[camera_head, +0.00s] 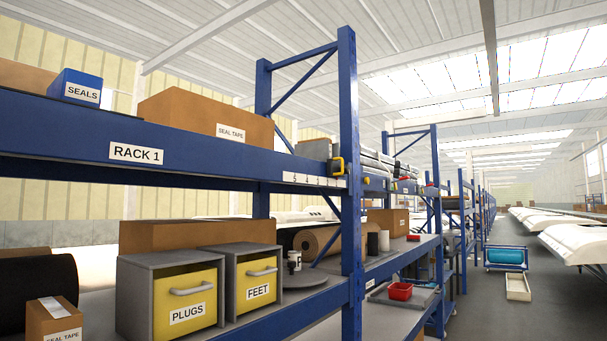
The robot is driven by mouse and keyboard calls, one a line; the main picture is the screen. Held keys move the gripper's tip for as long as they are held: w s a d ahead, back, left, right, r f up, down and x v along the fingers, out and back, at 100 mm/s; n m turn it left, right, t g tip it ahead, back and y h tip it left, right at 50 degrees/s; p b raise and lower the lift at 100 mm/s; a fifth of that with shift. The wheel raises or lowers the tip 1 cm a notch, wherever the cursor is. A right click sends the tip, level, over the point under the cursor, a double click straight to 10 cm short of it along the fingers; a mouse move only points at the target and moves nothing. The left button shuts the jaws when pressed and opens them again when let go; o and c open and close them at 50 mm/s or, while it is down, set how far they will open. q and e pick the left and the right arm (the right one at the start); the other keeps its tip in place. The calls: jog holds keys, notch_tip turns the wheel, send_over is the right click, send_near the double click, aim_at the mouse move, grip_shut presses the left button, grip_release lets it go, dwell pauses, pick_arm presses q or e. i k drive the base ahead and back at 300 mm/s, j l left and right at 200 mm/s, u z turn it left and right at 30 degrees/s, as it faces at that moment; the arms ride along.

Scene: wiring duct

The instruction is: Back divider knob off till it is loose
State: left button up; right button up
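Neither of my grippers is in view. No part is marked as the divider knob, and I cannot tell for sure which one it is. A yellow and black fitting (337,166) sits at the right end of the upper blue beam, beside the front upright. Small yellow round parts (366,183) show on the beam of the bay beyond that upright. They are too small to tell whether they are knobs, tight or loose. A white numbered strip (300,179) runs along the beam left of the upright.
The blue rack (349,130) fills the left and middle. Drawers marked PLUGS (188,312) and FEET (259,291) stand on its lower shelf. A red bin (400,291) lies farther right. The grey aisle floor (520,320) is open at right, with a blue cart (505,258) farther off.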

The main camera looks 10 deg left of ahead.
aim_at(347, 169)
jog(key=i+l+u, duration=0.1)
jog(key=i, duration=0.3)
jog(key=i+l+u, duration=0.15)
jog(key=i, duration=0.2)
jog(key=i+l+u, duration=0.1)
jog(key=i, duration=0.3)
